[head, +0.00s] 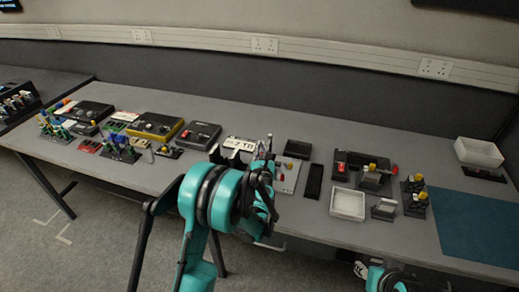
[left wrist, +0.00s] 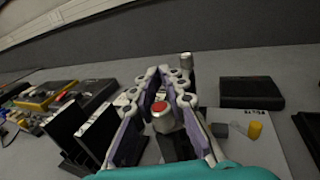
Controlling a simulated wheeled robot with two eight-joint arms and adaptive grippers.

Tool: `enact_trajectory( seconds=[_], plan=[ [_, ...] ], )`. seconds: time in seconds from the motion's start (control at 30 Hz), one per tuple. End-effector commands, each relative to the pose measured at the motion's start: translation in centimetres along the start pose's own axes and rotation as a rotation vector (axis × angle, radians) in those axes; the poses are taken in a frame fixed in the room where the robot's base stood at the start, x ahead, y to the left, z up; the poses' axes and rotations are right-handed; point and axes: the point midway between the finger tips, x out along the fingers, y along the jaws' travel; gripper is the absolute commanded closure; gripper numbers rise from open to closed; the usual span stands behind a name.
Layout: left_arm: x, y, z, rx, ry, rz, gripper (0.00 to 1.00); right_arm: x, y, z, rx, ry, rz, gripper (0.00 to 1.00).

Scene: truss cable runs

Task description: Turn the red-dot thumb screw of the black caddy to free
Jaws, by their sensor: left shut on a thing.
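The red-dot thumb screw (left wrist: 160,108) is a pale knob with a red top, seen between my left fingers in the left wrist view. My left gripper (left wrist: 168,88) is shut on this screw, one finger on each side. A dark part (left wrist: 176,147) below the screw looks like the black caddy; the fingers hide most of it. In the head view my left gripper (head: 268,150) is over the middle of the table, and the screw cannot be made out there. My right gripper is out of view; only a bit of my right arm shows at the bottom.
A grey post (left wrist: 186,60) stands just behind the fingers. A black box (left wrist: 251,92) and a yellow peg (left wrist: 255,130) are to the right. Dark upright plates (left wrist: 66,128) are close on the left. A white tray (head: 348,204) and a teal mat (head: 475,228) lie farther right.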

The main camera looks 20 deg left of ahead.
Motion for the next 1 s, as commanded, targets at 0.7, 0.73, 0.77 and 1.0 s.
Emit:
enact_trajectory(
  seconds=[0.7, 0.73, 0.77, 1.0],
  plan=[
    [-0.6, -1.9, -0.1, 0.0, 0.0, -0.603, 1.0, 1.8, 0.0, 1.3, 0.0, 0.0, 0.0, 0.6],
    [-0.6, -2.0, -0.1, 0.0, 0.0, -0.619, 1.0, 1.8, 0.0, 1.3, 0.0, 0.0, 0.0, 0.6],
    [-0.6, -2.1, -0.1, 0.0, 0.0, -0.635, 1.0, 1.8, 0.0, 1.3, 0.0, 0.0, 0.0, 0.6],
    [-0.9, -2.5, 0.0, 0.0, 0.0, -0.723, 1.0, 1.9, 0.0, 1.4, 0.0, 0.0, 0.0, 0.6]
  ],
)
